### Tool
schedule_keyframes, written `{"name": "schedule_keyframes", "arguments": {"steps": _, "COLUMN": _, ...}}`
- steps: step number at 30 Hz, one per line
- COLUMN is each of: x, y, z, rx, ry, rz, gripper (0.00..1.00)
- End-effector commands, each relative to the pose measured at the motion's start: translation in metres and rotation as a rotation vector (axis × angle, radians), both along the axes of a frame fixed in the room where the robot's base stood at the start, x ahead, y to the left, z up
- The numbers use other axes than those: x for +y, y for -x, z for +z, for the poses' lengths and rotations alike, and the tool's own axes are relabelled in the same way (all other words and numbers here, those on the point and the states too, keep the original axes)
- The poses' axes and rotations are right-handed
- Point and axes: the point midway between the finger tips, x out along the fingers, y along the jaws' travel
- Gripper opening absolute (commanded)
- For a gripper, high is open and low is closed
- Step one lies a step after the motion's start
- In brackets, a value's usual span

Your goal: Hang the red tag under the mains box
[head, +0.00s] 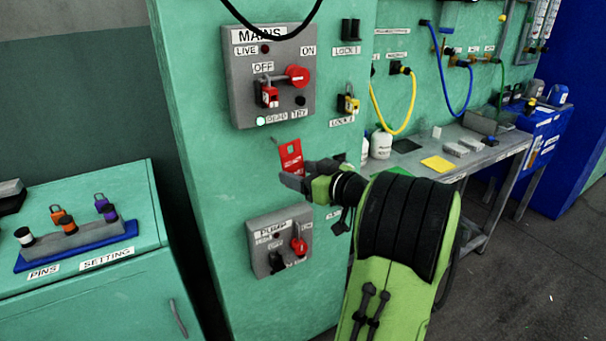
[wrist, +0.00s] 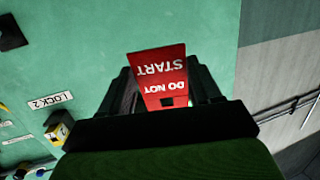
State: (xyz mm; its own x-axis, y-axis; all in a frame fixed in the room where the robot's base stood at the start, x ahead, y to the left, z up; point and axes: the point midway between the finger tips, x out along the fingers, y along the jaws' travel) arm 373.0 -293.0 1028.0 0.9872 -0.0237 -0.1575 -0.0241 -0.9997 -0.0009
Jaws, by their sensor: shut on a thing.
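My gripper (head: 290,178) is shut on the tag from below. In the wrist view the tag (wrist: 162,75) sits between the fingers and reads "DO NOT START" upside down. A small hook (head: 273,141) shows at the upper left of the tag; I cannot tell whether the tag touches it.
The pump box (head: 279,240) is below my gripper. A yellow padlock (head: 347,104) hangs at LOCK 2, right of the mains box. A black cable loops over the top of the mains box. A bench (head: 440,165) stands at the right.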

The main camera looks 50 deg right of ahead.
Motion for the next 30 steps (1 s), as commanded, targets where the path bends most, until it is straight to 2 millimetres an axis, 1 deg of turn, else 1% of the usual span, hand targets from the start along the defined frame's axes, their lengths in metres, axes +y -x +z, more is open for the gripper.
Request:
{"name": "schedule_keyframes", "arguments": {"steps": 27, "x": -0.017, "y": -0.061, "z": -0.003, "rx": 0.0, "ry": -0.001, "rz": 0.002, "gripper": 0.46}}
{"name": "schedule_keyframes", "arguments": {"steps": 29, "x": -0.018, "y": -0.065, "z": -0.003, "rx": 0.0, "ry": -0.001, "rz": 0.002, "gripper": 0.46}}
{"name": "schedule_keyframes", "arguments": {"steps": 30, "x": -0.019, "y": -0.068, "z": -0.007, "rx": -0.001, "ry": 0.002, "rz": 0.002, "gripper": 0.46}}
